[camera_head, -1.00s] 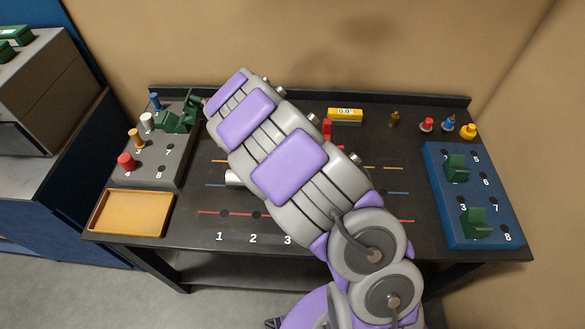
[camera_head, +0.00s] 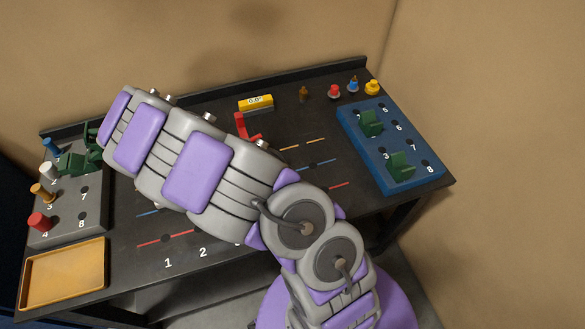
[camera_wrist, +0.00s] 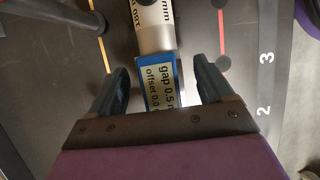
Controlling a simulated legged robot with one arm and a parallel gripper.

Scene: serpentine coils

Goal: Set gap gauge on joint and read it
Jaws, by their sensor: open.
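In the wrist view, a blue block with a white label, the gap gauge by its text (camera_wrist: 160,88), lies between the fingers of my gripper (camera_wrist: 158,72). The label shows "gap 0.5" and "offset 0.0"; the rest is cut off or too small. My gripper is open, with a finger on each side of the block and visible space beside it. A silver cylinder (camera_wrist: 155,38) with dark print adjoins the block's far end. I cannot tell whether the block rests on a joint. In the head view my arm hides the gripper, the gauge and the cylinder.
The dark bench (camera_head: 290,175) carries coloured lines and numbers. A grey rack (camera_head: 68,205) with coloured pegs and an orange tray (camera_head: 62,275) stand left. A blue rack (camera_head: 388,138) with green pieces is right. A yellow "0.0°" block (camera_head: 256,103) and a red piece (camera_head: 244,127) lie behind my arm.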

